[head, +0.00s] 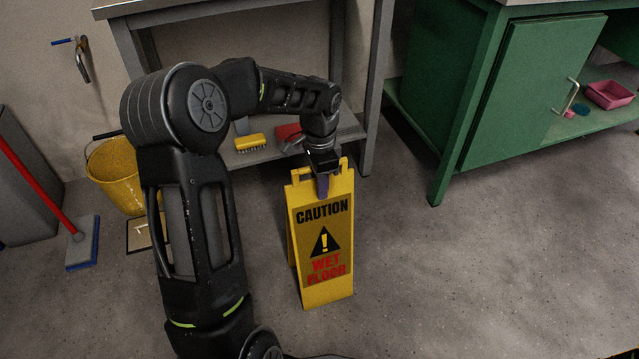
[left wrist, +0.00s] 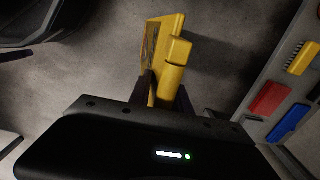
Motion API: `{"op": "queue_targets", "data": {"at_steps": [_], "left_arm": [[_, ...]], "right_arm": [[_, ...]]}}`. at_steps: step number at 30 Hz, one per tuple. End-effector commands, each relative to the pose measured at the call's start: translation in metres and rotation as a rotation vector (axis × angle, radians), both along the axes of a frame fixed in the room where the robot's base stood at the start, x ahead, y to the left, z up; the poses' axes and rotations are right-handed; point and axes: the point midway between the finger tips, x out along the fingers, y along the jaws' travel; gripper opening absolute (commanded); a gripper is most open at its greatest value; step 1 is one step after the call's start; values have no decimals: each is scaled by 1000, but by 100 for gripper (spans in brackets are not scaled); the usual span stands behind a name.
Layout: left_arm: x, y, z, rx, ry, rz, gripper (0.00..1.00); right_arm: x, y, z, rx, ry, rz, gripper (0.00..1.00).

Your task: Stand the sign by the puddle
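The yellow caution wet floor sign (head: 326,240) is upright in the middle of the head view, its printed face towards me. A second panel shows as a narrow strip behind its left edge. My left gripper (head: 323,182) is at the sign's top edge, pointing down. In the left wrist view, the two dark fingers (left wrist: 165,95) lie on either side of the yellow sign top (left wrist: 176,62), closed on it. I cannot tell whether the sign's foot touches the floor. I cannot make out a puddle. My right gripper is not in view.
A grey table (head: 376,90) with a low shelf holding a yellow brush (head: 250,143) stands behind the sign. A green cabinet (head: 530,95) is at right. The floor right of the sign is clear.

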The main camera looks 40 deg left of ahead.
Motion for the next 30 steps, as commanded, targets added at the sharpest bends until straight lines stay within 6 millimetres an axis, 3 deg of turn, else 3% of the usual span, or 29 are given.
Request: {"op": "queue_targets", "data": {"at_steps": [7,17,23,30], "left_arm": [[0,0,0,0,0,0,44],[0,0,3,0,0,0,45],[1,1,26,1,-2,1,45],[1,1,76,2,-4,0,45]], "right_arm": [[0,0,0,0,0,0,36],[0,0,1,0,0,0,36],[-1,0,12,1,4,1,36],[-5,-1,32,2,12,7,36]]}}
